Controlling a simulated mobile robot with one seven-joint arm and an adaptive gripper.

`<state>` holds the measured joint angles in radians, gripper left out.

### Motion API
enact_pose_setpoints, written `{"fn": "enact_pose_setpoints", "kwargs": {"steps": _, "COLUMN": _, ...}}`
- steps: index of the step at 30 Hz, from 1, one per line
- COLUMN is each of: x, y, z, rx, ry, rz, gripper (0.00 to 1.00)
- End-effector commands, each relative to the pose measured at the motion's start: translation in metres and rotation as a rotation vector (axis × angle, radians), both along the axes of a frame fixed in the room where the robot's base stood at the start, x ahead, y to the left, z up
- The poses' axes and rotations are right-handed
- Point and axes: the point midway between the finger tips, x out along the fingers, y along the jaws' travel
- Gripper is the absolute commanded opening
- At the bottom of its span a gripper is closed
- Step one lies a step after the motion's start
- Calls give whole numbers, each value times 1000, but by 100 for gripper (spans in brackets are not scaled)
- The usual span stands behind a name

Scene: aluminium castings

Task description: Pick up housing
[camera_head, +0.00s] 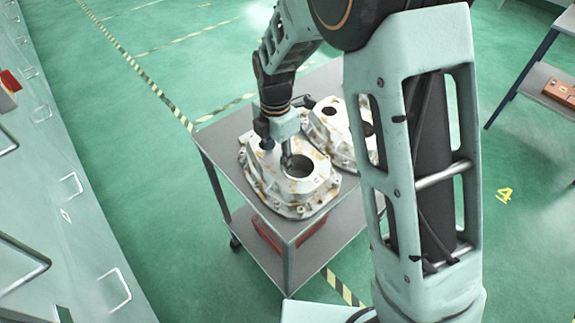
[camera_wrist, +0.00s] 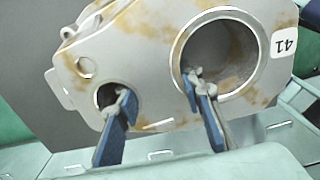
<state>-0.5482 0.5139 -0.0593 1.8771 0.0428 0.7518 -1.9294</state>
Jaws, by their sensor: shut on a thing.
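A pale cast housing (camera_head: 262,185) with brown stains is at the near end of a grey cart top in the head view; I cannot tell whether it rests there or is slightly raised. It fills much of the wrist view (camera_wrist: 150,55), with a large round hole, a smaller hole and a tag reading 41. My gripper (camera_head: 277,152) comes down on it from above. In the wrist view my gripper (camera_wrist: 157,90) has one finger at the small hole and the other in the large hole, shut on the wall between them. The fingertips' depth is partly hidden.
A second similar housing (camera_head: 324,128) stands close behind on the cart (camera_head: 218,140), partly hidden by my arm. A red object (camera_head: 268,233) is on the cart's lower shelf. A pale cabinet (camera_head: 60,180) runs along the left. Green floor is open behind the cart.

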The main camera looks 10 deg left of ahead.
Motion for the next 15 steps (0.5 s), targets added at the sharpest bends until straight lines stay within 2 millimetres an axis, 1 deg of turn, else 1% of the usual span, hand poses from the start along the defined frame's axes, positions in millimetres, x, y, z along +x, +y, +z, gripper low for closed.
{"fn": "enact_pose_setpoints", "kwargs": {"steps": 1, "x": 0, "y": 0, "z": 0, "rx": 0, "ry": 0, "rz": 0, "gripper": 12}}
{"fn": "enact_pose_setpoints", "kwargs": {"steps": 4, "x": 0, "y": 0, "z": 0, "rx": 0, "ry": 0, "rz": 0, "gripper": 1}}
{"fn": "enact_pose_setpoints", "kwargs": {"steps": 5, "x": 0, "y": 0, "z": 0, "rx": 0, "ry": 0, "rz": 0, "gripper": 0}}
{"fn": "enact_pose_setpoints", "kwargs": {"steps": 15, "x": 2, "y": 1, "z": 2, "rx": 2, "ry": -4, "rz": 0, "gripper": 0}}
